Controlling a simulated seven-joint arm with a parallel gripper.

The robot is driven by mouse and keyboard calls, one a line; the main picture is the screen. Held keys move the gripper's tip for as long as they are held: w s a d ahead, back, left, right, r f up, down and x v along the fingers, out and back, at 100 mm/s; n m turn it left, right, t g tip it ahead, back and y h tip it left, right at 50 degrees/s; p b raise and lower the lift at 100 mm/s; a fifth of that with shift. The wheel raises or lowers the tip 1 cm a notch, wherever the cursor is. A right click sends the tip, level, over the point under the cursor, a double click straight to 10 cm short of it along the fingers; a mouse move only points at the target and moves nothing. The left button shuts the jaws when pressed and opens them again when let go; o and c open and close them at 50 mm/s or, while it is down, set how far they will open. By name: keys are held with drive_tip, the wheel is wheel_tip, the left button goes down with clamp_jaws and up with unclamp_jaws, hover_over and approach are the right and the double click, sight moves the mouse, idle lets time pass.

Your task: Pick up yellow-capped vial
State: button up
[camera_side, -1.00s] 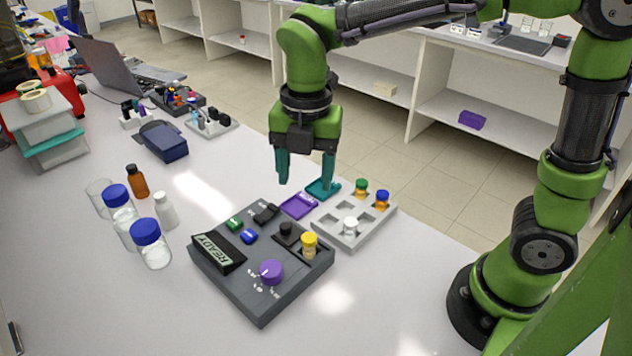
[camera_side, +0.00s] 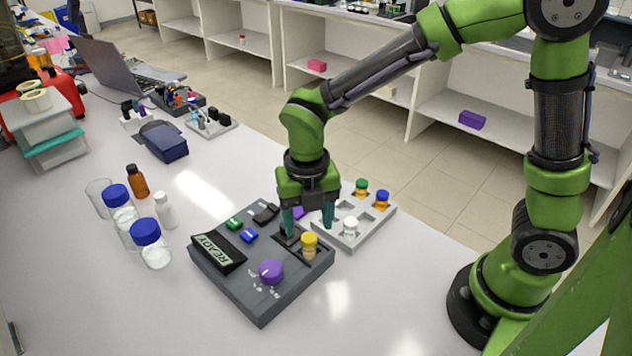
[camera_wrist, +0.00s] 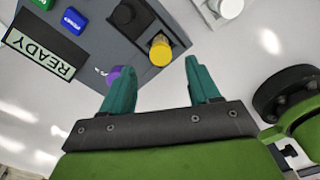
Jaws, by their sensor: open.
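The yellow-capped vial (camera_side: 309,243) stands upright in a well at the right corner of the dark grey device (camera_side: 240,290). My gripper (camera_side: 309,226) is just behind the vial in the side view, open, with its teal fingers apart and nothing between them. In the wrist view the yellow cap (camera_wrist: 160,52) lies ahead of the gap between the fingertips (camera_wrist: 157,72), close to them but not between them. The vial's body is mostly hidden under its cap there.
A grey rack (camera_side: 365,225) beside the device holds a green-capped vial (camera_side: 361,187), a blue-capped vial (camera_side: 382,198) and a white-capped vial (camera_side: 350,227). A purple knob (camera_side: 271,272) rises from the device. Blue-capped jars (camera_side: 147,232) stand at left. The front table is clear.

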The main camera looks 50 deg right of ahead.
sight(309, 237)
wheel_tip(309, 237, down, 6)
drive_tip(key=shift+w+d+r, duration=0.1)
drive_tip(key=shift+d+r, duration=0.05)
drive_tip(key=shift+r, duration=0.05)
drive_tip(key=shift+c, duration=0.2)
